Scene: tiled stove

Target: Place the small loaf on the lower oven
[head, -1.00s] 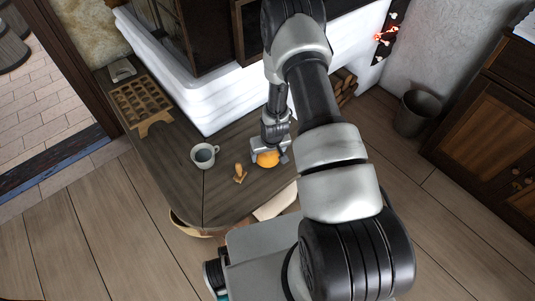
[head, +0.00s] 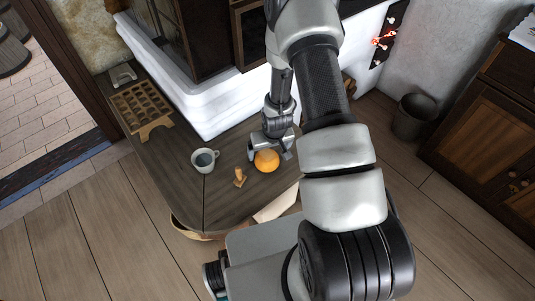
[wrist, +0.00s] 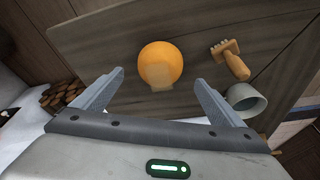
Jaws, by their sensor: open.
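A round orange thing (head: 266,161) lies on the dark wooden table; it also shows in the wrist view (wrist: 160,63). A paler tan patch (wrist: 161,77) shows at its near side; I cannot tell whether this is the small loaf or part of the round thing. My gripper (head: 271,153) is open and empty, its fingers at the stove side of the round thing. In the wrist view the open fingers (wrist: 160,80) point toward it, with the round thing ahead between them. The white stove (head: 205,100) stands behind the table; which part is the lower oven is unclear.
A wooden tray with hollows (head: 141,103) lies at the far left. A bin (head: 413,116) stands on the floor at right.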

